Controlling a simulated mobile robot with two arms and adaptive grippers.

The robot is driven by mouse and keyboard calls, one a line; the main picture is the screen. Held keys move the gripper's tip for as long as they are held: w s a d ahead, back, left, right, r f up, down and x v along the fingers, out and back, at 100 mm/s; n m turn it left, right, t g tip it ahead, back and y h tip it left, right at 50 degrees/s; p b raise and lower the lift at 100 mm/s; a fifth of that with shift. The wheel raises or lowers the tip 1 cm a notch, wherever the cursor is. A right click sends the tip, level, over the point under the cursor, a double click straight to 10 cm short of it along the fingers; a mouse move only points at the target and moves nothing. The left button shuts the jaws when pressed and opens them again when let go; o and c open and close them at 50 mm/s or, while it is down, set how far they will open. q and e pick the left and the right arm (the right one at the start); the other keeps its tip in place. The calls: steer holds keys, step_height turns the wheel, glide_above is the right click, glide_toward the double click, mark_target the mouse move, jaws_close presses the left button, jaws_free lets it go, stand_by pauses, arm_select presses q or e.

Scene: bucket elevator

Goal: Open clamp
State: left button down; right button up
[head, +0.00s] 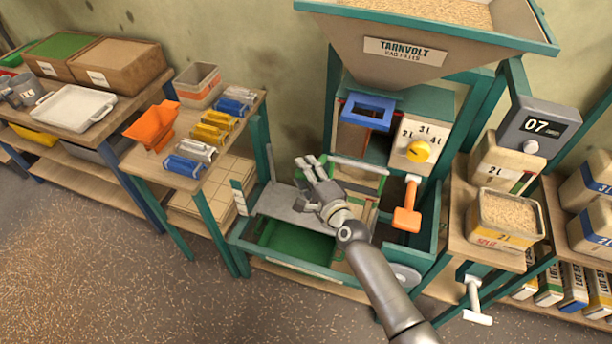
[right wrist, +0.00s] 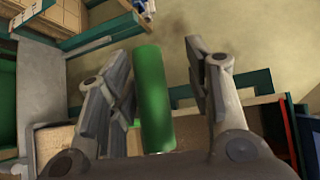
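In the right wrist view the gripper (right wrist: 160,85) is open. A green cylindrical handle (right wrist: 153,100) stands between its fingers, close to the left finger, with a clear gap to the right finger. I cannot tell whether the left finger touches it. In the head view the hand hides most of this handle. My left gripper is not in view.
The filler hopper (head: 420,45) hangs above, with a blue-rimmed spout (head: 368,110) and a yellow dial (head: 418,151). An orange lever (head: 407,210) hangs to the right of the hand. A grey plate (head: 290,205) lies to its left. A filled tin (head: 507,220) stands farther right.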

steer(key=shift+w+d+f, duration=0.15)
steer(key=shift+d, duration=0.05)
steer(key=shift+s+d, duration=0.2)
steer(key=shift+s, duration=0.45)
steer(key=v, duration=1)
steer(key=shift+s+d, duration=0.2)
steer(key=shift+s, duration=0.1)
